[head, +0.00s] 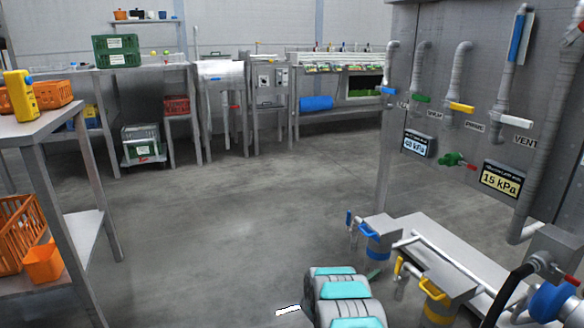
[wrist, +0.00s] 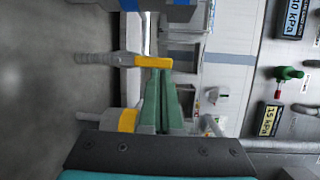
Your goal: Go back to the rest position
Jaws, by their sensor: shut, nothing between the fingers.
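My gripper (wrist: 160,73) shows in the wrist view as two green fingers pressed together, with nothing between them. Its fingertips point at a yellow valve handle (wrist: 154,61) on a grey pipe fitting. The tips look very close to the handle; I cannot tell whether they touch. In the head view my arm, with teal panels, reaches forward from the bottom edge, and a small green fingertip shows beside the low valve bench (head: 455,260). A yellow-handled upright valve (head: 398,270) stands just right of it there.
A wall panel with pipes, coloured valve handles and a 15 kPa display (head: 501,180) stands at the right. A yellow-banded canister (head: 437,300) and a blue-banded one (head: 378,245) are near my arm. A metal table (head: 62,122) stands left. The middle floor is clear.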

